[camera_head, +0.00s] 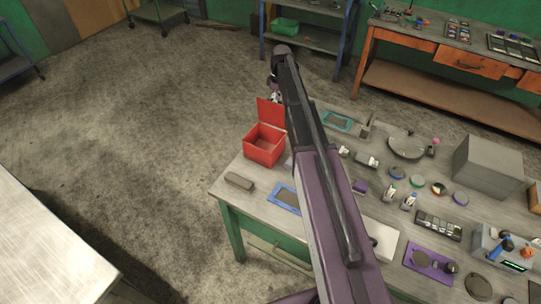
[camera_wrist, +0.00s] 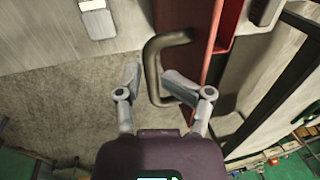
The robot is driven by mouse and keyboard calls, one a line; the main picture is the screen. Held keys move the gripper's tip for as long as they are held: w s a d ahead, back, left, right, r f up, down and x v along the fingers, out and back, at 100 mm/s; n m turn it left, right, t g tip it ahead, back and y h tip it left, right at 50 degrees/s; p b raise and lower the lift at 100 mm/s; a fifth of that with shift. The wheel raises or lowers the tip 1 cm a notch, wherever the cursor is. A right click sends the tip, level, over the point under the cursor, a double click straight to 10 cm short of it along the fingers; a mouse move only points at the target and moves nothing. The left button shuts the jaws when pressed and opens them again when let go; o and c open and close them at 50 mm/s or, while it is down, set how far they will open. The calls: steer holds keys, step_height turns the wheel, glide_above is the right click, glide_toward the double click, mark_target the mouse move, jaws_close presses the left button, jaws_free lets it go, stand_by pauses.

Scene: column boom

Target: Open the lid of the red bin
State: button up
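The red bin (camera_head: 262,152) stands at the near left part of the workbench. Its red lid (camera_head: 270,112) stands upright at the bin's back edge, and the inside of the bin shows.
A dark block (camera_head: 239,182) and a blue tray (camera_head: 284,197) lie in front of the bin on the workbench (camera_head: 225,197). Many small parts and a grey box (camera_head: 488,165) stand to the right. Open floor (camera_head: 130,120) lies left of the bench.

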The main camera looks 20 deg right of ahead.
steer(key=s+a+f+b, duration=0.6)
steer(key=s+a+b, duration=0.1)
steer(key=s+a, duration=0.2)
step_height(320, 180, up, 14)
steer(key=w+d+p, duration=0.2)
steer(key=p, duration=1.3)
steer(key=s+a+f+m+b, duration=0.1)
steer(key=s+f+m+b, duration=0.2)
steer(key=s, duration=0.6)
steer(key=s+a+f+m+t+h+b, duration=0.1)
steer(key=s+f+m+b, duration=0.3)
steer(key=s+f+b, duration=0.4)
steer(key=shift+s+a+f+b, duration=0.15)
steer(key=shift+s+f+b, duration=0.2)
steer(key=shift+s, duration=0.2)
